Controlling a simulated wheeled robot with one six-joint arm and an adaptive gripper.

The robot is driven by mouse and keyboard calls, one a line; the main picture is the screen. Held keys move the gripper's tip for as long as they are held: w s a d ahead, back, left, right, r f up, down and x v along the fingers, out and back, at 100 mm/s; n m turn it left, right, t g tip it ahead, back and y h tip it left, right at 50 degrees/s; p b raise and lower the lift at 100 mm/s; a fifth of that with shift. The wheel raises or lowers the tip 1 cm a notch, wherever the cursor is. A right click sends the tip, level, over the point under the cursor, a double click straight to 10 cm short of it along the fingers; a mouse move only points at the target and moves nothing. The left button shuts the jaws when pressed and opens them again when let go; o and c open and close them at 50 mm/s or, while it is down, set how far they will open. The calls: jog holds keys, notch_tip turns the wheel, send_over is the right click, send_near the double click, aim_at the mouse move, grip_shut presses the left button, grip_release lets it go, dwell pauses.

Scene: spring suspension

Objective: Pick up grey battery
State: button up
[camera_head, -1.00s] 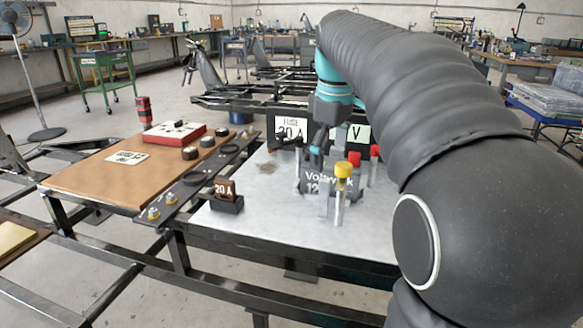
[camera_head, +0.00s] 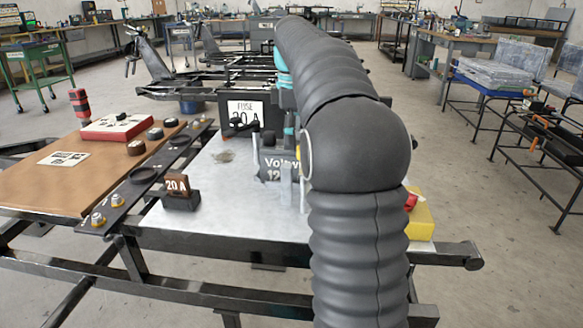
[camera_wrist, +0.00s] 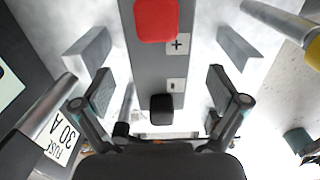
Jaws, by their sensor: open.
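The grey battery (camera_head: 273,167), lettered "Voltw" and "12", stands on the light metal tabletop, its right part hidden behind my arm. In the wrist view its top (camera_wrist: 178,65) shows a red terminal cap, a black terminal cap and plus and minus marks. My gripper (camera_wrist: 160,88) is open above the battery, one finger out to each side of it. A gap shows between each finger and the battery. In the head view my arm hides the fingers.
Upright grey plates (camera_wrist: 88,50) flank the battery. A small 20 A fuse holder (camera_head: 180,193) stands front left. A yellow block (camera_head: 420,218) is at right.

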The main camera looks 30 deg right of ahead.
aim_at(292, 157)
jog(key=shift+f+b, duration=0.8)
jog(key=shift+f, duration=2.35)
jog(key=c, duration=1.7)
jog(key=shift+r, duration=0.2)
grip_shut()
